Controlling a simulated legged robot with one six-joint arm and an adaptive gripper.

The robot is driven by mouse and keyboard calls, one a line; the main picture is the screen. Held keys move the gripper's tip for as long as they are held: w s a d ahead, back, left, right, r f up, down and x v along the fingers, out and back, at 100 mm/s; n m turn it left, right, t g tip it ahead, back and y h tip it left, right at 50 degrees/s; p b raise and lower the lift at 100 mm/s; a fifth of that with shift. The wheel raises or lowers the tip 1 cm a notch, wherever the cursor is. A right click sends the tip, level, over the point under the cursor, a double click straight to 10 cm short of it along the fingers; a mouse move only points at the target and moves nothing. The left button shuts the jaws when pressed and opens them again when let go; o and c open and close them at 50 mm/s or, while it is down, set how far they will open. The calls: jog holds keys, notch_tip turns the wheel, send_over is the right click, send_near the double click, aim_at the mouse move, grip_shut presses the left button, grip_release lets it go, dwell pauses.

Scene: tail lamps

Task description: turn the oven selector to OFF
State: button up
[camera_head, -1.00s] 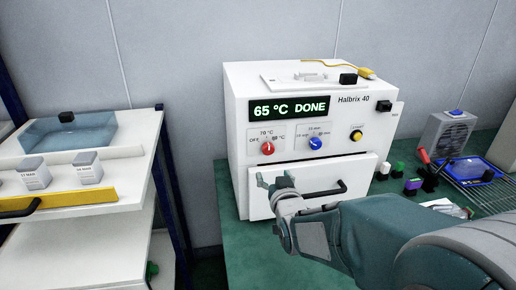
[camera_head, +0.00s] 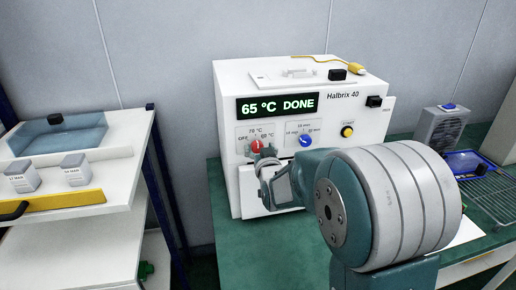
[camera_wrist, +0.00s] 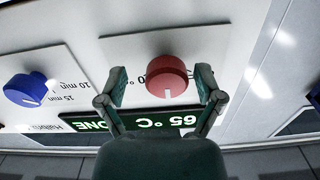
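The white oven (camera_head: 222,120) stands on the green bench, its display reading "65 °C DONE". Its red selector knob (camera_head: 256,146) is on the front panel under the display, with OFF marked at its left and 70 °C above. In the wrist view, which is upside down, the red knob (camera_wrist: 168,76) has its white mark toward the display, the 70 °C side. My gripper (camera_wrist: 162,84) is open, one finger on each side of the knob with visible gaps. In the head view my gripper (camera_head: 266,166) is at the knob's lower edge; its fingertips are partly hidden.
A blue knob (camera_head: 291,140) and a yellow button (camera_head: 347,131) sit right of the selector. My arm hides much of the oven door. A shelf cart (camera_head: 110,185) with a blue tray (camera_head: 62,134) and two small boxes stands left. A wire rack (camera_head: 492,195) is at right.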

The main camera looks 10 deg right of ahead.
jog(key=shift+a, duration=0.15)
jog(key=shift+c, duration=0.4)
jog(key=shift+a, duration=0.35)
jog(key=c, duration=1.1)
jog(key=shift+d, duration=0.2)
jog(key=shift+n, duration=0.4)
jog(key=n, duration=1.1)
